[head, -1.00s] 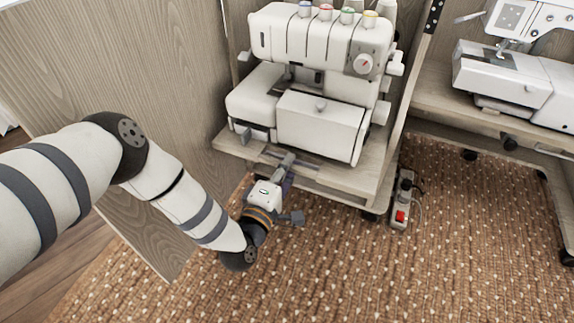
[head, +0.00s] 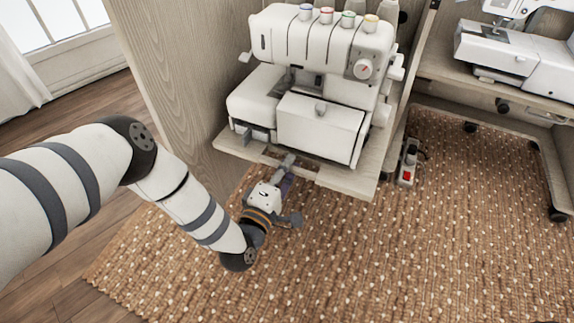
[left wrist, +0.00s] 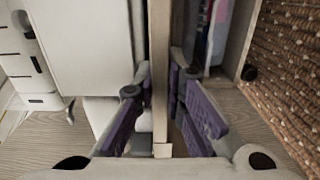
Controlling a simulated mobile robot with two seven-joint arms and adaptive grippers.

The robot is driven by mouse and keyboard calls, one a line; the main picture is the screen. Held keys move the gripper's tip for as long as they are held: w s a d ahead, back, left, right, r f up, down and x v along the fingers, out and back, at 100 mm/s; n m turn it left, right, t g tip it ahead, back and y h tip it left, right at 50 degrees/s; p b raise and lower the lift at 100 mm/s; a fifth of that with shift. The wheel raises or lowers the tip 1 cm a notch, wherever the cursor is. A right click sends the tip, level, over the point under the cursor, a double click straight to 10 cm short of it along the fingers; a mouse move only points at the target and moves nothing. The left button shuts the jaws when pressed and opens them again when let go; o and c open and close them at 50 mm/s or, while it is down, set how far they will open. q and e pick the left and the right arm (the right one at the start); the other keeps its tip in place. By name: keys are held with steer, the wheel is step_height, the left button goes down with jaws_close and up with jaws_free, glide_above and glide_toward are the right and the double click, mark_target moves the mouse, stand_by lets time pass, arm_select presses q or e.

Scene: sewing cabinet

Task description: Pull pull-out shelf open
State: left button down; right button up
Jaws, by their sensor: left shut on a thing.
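The pull-out shelf (head: 347,181) is a light wood board under a white overlock machine (head: 318,128) in the head view. It sticks out of the cabinet above the rug. My left gripper (head: 287,165) is shut on its front edge, near a cutout in the board. In the left wrist view, the shelf (left wrist: 160,50) is an upright strip between the purple-padded fingers of the left gripper (left wrist: 160,95). The fingertips are partly hidden. My right gripper is not in view.
A wood cabinet panel (head: 180,70) stands left of the shelf. A power strip (head: 408,165) with a red switch lies on the rug at right. Another white sewing machine (head: 510,50) stands on a table at right. The woven rug (head: 400,260) in front is clear.

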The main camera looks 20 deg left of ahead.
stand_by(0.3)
arm_select(q)
steer(key=c, duration=1.9)
jaws_free()
steer(key=shift+s, duration=0.1)
steer(key=s, duration=1.2)
steer(key=shift+a, duration=0.2)
steer(key=shift+w, duration=0.1)
